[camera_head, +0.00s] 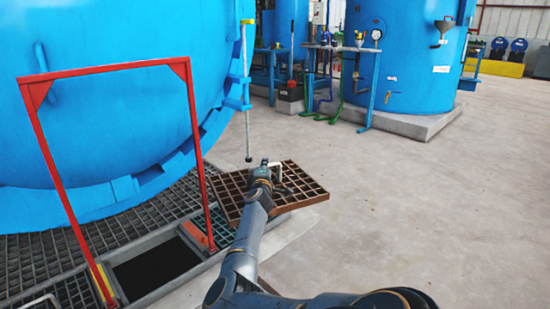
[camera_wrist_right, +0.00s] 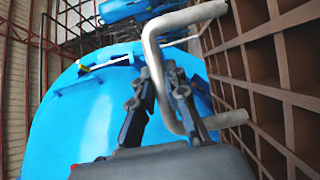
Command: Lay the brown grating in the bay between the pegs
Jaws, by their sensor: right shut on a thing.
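The brown grating (camera_head: 307,187) is a rectangular lattice to the right of the floor opening, roughly level in the head view. My right gripper (camera_head: 266,172) is shut on its bent metal handle (camera_wrist_right: 158,62), and the grating's cells (camera_wrist_right: 262,75) fill the right of the wrist view. Whether the grating touches the floor I cannot tell. The bay is a dark rectangular opening (camera_head: 157,268) in the floor, with a yellow piece (camera_head: 104,284) at its left end and an orange piece (camera_head: 198,235) near its right end. I cannot make out the pegs clearly. My left gripper is out of view.
A red frame (camera_head: 112,68) stands over the opening. The big blue tank (camera_head: 120,120) rises behind it, with dark floor grating (camera_head: 40,255) around. A thin upright rod (camera_head: 248,110) stands close behind the brown grating. Open concrete floor (camera_head: 430,190) lies to the right.

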